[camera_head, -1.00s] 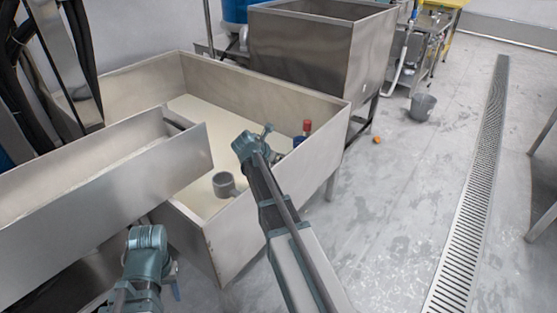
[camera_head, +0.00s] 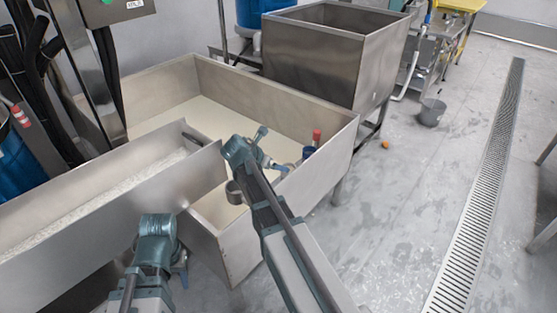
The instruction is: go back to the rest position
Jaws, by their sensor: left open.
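My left gripper (camera_head: 183,272) is at the lower left, below the teal wrist of my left arm, beside the near corner of the metal trough. It is small and partly hidden by the arm, but open and with nothing seen in it. My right arm reaches up from the bottom middle over the front wall of the large metal tank (camera_head: 285,195). My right gripper (camera_head: 280,168) is small at the end of its wrist, over the tank; its jaws cannot be made out. A grey cup-like vessel (camera_head: 234,192) in the tank is partly hidden behind this arm.
A long metal trough (camera_head: 95,215) with pale contents lies at the left. A blue container with a red top (camera_head: 311,145) is at the tank's right side. A steel hopper (camera_head: 320,55) stands behind.

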